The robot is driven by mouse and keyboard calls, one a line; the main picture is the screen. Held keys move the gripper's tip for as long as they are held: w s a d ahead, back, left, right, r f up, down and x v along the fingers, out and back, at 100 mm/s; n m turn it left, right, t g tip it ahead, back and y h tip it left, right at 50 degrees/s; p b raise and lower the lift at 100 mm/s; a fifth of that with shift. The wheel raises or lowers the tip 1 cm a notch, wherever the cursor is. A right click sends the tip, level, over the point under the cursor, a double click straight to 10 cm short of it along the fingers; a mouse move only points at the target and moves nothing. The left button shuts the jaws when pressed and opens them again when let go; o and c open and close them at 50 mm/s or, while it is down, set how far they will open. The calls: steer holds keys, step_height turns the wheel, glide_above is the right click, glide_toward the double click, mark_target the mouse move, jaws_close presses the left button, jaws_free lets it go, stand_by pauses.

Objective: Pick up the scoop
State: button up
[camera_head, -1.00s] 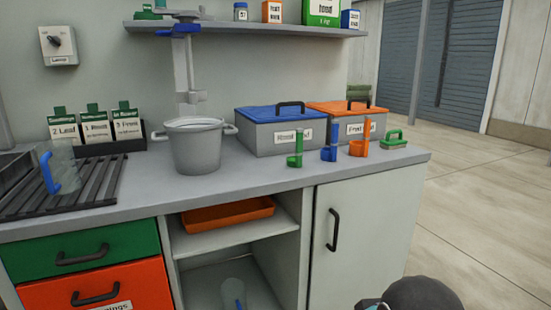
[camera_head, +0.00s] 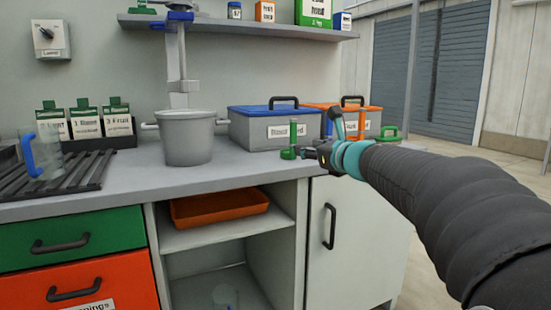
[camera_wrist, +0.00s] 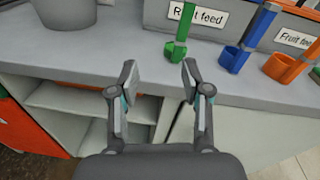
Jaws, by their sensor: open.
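Three scoops with upright handles stand near the counter's front edge. The green scoop (camera_head: 292,140) is leftmost; it also shows in the wrist view (camera_wrist: 180,42), beyond and slightly right of the middle of my jaws. The blue scoop (camera_wrist: 239,48) and the orange scoop (camera_wrist: 292,60) stand further right in the wrist view. In the head view my gripper and arm partly hide these two. My gripper (camera_wrist: 159,76) is open and empty, with the jaws apart in front of the counter edge. In the head view my gripper (camera_head: 318,153) is close beside the green scoop, on its right.
Behind the scoops stand a blue-lidded grey box (camera_head: 253,132) and an orange-lidded box (camera_head: 373,123) labelled Fruit feed. A grey pot (camera_head: 188,140) is to the left. A green-handled brush (camera_head: 390,134) lies right. A shelf (camera_head: 230,27) overhangs the back.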

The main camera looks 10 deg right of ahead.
mark_target(295, 135)
steer(key=w+m, duration=0.1)
steer(key=w, duration=0.2)
steer(key=w+m, duration=0.1)
steer(key=w, duration=0.2)
steer(key=w+t, duration=0.1)
steer(key=w, duration=0.2)
steer(key=shift+w+r+m+h, duration=0.25)
steer(key=shift+r+m+h, duration=0.05)
steer(key=shift+m, duration=0.1)
steer(key=shift+p+x, duration=0.5)
steer(key=shift+x, duration=2.65)
steer(key=shift+d, duration=0.15)
jaws_close()
